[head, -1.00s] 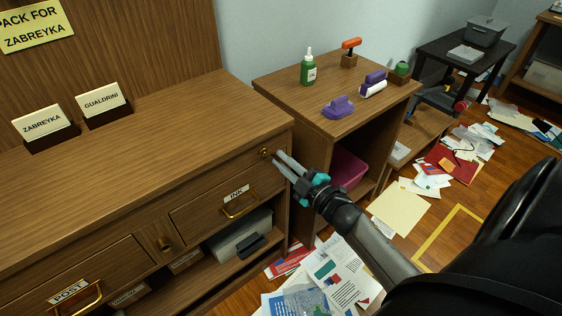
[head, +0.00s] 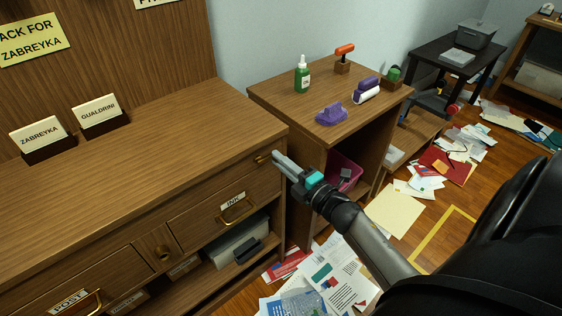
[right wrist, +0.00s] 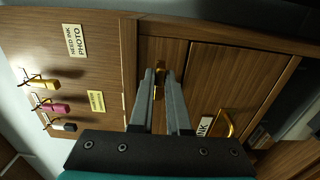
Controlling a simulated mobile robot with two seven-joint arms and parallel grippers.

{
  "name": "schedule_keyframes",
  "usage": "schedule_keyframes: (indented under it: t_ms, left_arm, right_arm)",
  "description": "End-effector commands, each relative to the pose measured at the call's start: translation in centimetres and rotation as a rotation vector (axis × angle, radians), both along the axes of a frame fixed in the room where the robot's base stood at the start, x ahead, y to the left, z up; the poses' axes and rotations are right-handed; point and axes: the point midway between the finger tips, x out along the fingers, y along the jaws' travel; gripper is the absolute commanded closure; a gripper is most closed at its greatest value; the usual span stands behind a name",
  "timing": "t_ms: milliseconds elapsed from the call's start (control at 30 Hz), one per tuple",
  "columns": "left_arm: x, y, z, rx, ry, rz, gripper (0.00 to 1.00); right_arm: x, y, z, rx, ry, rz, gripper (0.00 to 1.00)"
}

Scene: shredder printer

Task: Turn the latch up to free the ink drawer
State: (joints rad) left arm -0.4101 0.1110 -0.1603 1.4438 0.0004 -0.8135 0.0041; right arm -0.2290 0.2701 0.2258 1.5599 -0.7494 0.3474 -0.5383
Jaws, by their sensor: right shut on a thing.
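The brass latch (head: 262,158) is on the desk front, above the right part of the ink drawer (head: 190,225). My right gripper (head: 275,157) reaches it from the right, with its fingertips at the latch. In the right wrist view, the two grey fingers (right wrist: 158,76) are closed on the brass latch (right wrist: 158,93), one on each side. The fingers hide part of it. In the head view it looks like a short bar lying roughly level. The ink drawer is shut, with an INK label (head: 232,201) and a brass handle (head: 237,213). My left gripper is not in view.
A post drawer (head: 100,275) is at lower left, with a second brass fitting (head: 163,252) beside it. A side cabinet (head: 300,110) holding a green bottle (head: 302,75) and a purple item (head: 332,112) stands close behind my right gripper. Papers (head: 335,275) litter the floor.

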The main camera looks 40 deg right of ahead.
Motion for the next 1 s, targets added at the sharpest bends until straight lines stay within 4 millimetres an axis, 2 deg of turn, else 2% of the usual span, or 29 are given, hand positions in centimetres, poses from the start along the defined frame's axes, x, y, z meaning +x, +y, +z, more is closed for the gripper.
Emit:
schedule_keyframes:
  t_ms: [467, 500, 733, 1000]
  left_arm:
    - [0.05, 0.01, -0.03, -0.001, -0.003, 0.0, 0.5]
    - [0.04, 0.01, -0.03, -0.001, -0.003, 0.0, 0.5]
    - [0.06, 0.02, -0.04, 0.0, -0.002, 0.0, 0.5]
    - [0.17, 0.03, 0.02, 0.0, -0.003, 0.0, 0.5]
  right_arm:
    - [-0.01, 0.0, 0.04, -0.015, -0.001, 0.0, 1.0]
    - [-0.01, 0.0, 0.05, -0.014, -0.001, 0.0, 0.81]
    - [-0.01, 0.0, 0.05, -0.013, -0.001, 0.0, 0.55]
    - [-0.11, -0.01, 0.04, -0.011, -0.001, 0.0, 0.55]
